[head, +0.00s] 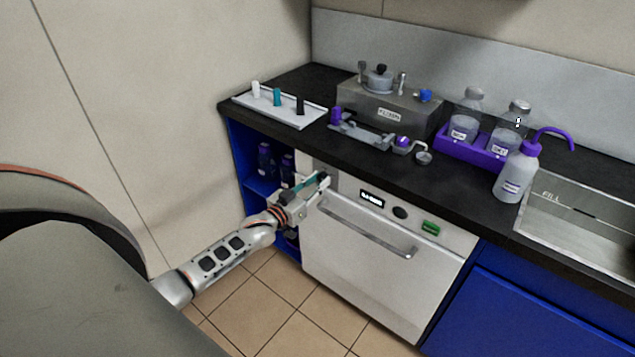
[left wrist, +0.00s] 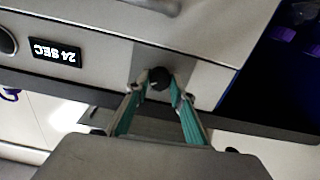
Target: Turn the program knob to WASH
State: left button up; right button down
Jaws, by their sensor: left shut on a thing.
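The white front-panel machine (head: 360,262) stands under the counter. At the left end of its panel, my left gripper (head: 322,180) reaches in, and its fingers hide most of the knob there in the head view. In the left wrist view, a small black knob (left wrist: 159,79) sits between the tips of my left gripper (left wrist: 159,84), which is shut on it. The knob's pointer direction and any WASH mark cannot be made out. A small display (head: 372,199) is lit; in the left wrist view the display (left wrist: 56,52) reads 24 SEC, upside down. My right gripper is not in view.
The panel also has a round dark dial (head: 400,212) and a green switch (head: 431,228). A bar handle (head: 370,232) runs below them. The blue open shelf (head: 240,160) with bottles is left of the machine. A wash bottle (head: 516,175) stands on the counter.

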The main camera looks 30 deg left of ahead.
pick_arm(q)
jog(key=o, duration=1.1)
jog(key=shift+s, duration=0.1)
jog(key=s, duration=1.1)
jog(key=shift+s+a, duration=0.35)
jog(key=shift+a, duration=0.1)
jog(key=s+d+f+m+g, duration=0.1)
jog(key=s+d+f+g, duration=0.1)
jog(key=s+d+f, duration=0.2)
jog(key=s+d+f+m+g+h, duration=0.1)
jog(key=s+d+f+g, duration=0.2)
jog(key=s+d, duration=0.8)
jog(key=s+d+f+m+g, duration=0.2)
jog(key=s+d+f, duration=0.4)
jog(key=s+d, duration=0.1)
jog(key=shift+s+d+f+p, duration=0.3)
jog(key=shift+s+d+p, duration=0.15)
jog(key=shift+d, duration=0.45)
